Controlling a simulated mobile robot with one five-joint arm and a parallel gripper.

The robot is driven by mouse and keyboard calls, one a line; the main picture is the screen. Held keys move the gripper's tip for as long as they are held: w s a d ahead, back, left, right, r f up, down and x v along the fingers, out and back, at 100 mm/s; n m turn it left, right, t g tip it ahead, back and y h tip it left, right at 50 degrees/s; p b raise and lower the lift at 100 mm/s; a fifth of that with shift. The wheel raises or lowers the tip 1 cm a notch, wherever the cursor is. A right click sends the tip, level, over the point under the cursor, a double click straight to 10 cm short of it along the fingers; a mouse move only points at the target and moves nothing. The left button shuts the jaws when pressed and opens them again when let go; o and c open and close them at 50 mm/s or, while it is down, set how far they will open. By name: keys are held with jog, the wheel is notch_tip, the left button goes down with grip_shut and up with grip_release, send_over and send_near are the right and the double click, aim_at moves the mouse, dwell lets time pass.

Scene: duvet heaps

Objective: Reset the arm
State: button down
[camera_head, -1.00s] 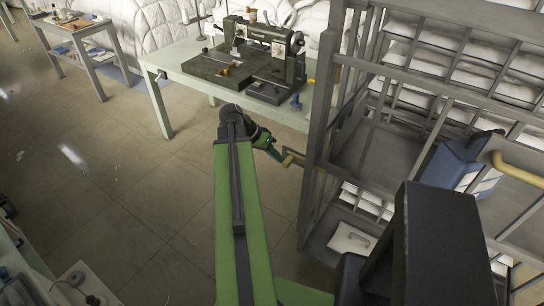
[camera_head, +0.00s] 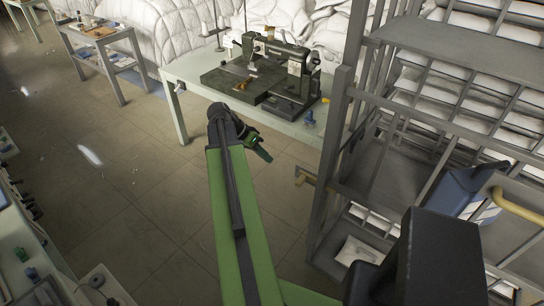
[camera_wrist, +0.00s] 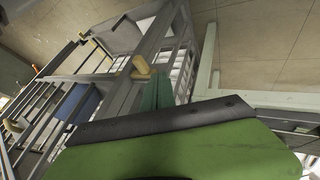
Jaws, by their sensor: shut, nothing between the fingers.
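My arm, green with a dark strip, reaches forward from the bottom of the head view. My gripper (camera_head: 261,151) is at its far end, shut and empty, over the open floor in front of the sewing table. Its green fingers also show in the wrist view (camera_wrist: 157,94). The handle also shows in the wrist view (camera_wrist: 142,67), just beyond the fingertips.
A pale table (camera_head: 182,80) with a dark sewing machine (camera_head: 275,55) stands ahead. White duvet heaps (camera_head: 160,30) lie behind it. A small side table (camera_head: 97,33) is at the far left. A blue item (camera_head: 462,190) sits in the rack. Tiled floor (camera_head: 130,180) is clear on the left.

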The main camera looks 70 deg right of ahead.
dwell(0.4)
jog(key=w+a+f+n+t+h, duration=0.3)
jog(key=w+a+n, duration=0.5)
jog(key=w+a, duration=1.75)
jog(key=w+a+f+n+t+y, duration=0.1)
jog(key=a+n, duration=0.6)
jog(key=a, duration=0.7)
jog(key=w+a+f+n+t+y, duration=0.1)
jog(key=w+a+n+y, duration=0.3)
jog(key=a, duration=1.1)
jog(key=shift+n+t+y, duration=0.5)
jog(key=shift+n+t, duration=0.4)
jog(key=shift+n, duration=0.8)
jog(key=shift+w, duration=0.1)
